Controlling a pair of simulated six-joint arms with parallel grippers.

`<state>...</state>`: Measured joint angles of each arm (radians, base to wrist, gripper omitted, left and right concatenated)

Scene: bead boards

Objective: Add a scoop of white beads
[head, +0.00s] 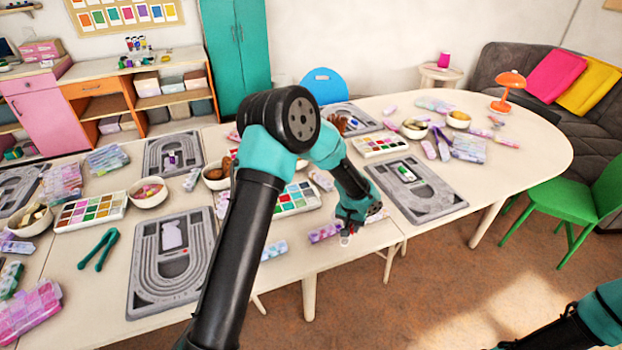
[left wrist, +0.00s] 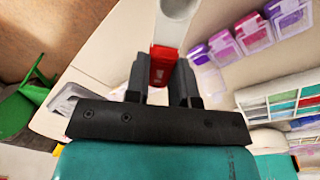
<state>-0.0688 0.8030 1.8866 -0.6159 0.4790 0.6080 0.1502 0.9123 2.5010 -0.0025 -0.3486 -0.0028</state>
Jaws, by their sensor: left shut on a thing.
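My left gripper (head: 347,228) is low over the table's front edge, between two grey bead boards. In the left wrist view its fingers (left wrist: 162,80) are shut on the red handle of a scoop (left wrist: 163,65). A tray of coloured beads (head: 297,197) lies left of the gripper, partly behind my arm; a compartment tray also shows in the left wrist view (left wrist: 252,106). I cannot pick out white beads for sure. My right gripper is out of view.
A grey board (head: 452,203) with a green and white item is right of the gripper. Another board (head: 140,300) holds a pale lilac item. Small lidded purple boxes (head: 325,233) sit near the front edge. Bowls (head: 150,192) and green tongs (head: 98,250) are further left.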

